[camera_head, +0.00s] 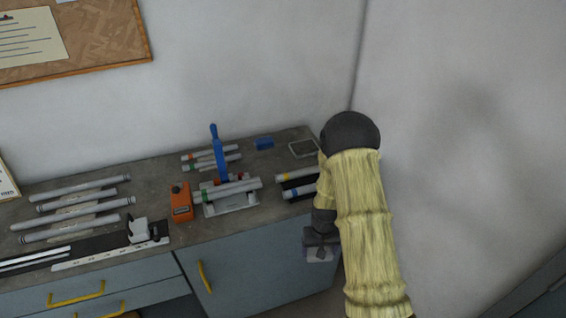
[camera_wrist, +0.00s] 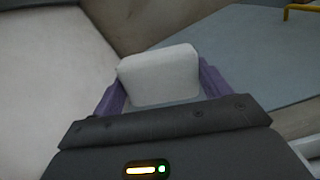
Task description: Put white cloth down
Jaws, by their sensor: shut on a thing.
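My gripper (camera_head: 320,252) hangs just off the right front corner of the worktop, beside the cabinet front. In the wrist view the white cloth (camera_wrist: 160,76), a folded pale block, sits between the purple fingers of my gripper (camera_wrist: 158,84). The fingers are shut on it. In the head view the cloth is too small and too much covered by my gripper to make out clearly.
The grey worktop (camera_head: 160,178) bears a jig with a blue lever (camera_head: 218,152), an orange device (camera_head: 181,202), several grey tubes (camera_head: 80,208), a small blue block (camera_head: 264,142) and a framed square tray (camera_head: 303,148). The cabinet (camera_head: 245,262) has yellow handles. Walls stand behind and right.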

